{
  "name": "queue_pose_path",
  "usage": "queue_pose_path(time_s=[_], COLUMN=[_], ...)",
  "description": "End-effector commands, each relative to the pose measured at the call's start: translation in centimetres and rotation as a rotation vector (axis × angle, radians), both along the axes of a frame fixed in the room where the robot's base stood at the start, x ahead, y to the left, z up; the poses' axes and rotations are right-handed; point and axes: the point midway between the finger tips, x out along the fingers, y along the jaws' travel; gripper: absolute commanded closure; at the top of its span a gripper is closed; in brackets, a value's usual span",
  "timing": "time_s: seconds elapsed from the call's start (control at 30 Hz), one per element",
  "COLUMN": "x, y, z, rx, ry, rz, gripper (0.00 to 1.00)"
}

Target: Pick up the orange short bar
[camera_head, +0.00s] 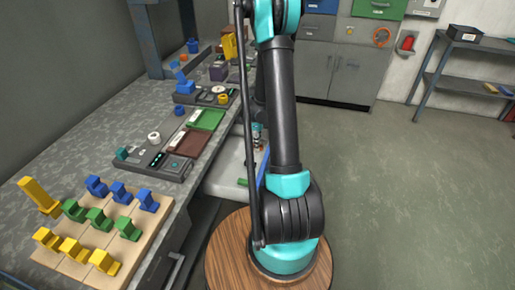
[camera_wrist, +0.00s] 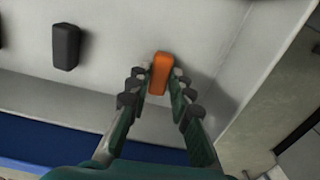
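The orange short bar (camera_wrist: 160,74) shows in the wrist view on a pale grey surface, lying between and just beyond the fingertips. My gripper (camera_wrist: 157,86) is open, with one finger on each side of the bar's near part. A small gap seems to remain at the fingers, though I cannot tell whether either one touches the bar. In the head view the bar and my gripper are hidden behind my own arm.
A black bar (camera_wrist: 66,46) lies to the left on the same pale surface. A blue strip (camera_wrist: 60,137) runs along the near edge. In the head view, a workbench (camera_head: 95,125) at left holds a wooden board (camera_head: 128,256) with several blue, green and yellow blocks. Open floor lies to the right.

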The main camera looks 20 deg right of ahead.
Motion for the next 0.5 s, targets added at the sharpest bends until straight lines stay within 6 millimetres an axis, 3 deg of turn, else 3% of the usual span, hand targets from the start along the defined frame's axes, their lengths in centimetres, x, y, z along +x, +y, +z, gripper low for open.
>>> queue_pose_path(time_s=[0.13,0.5], x=[0.00,0.00], y=[0.00,0.00], z=[0.01,0.15], rx=[0.000,0.000], ry=[0.000,0.000], rz=[0.000,0.000], gripper=[1.00,1.00])
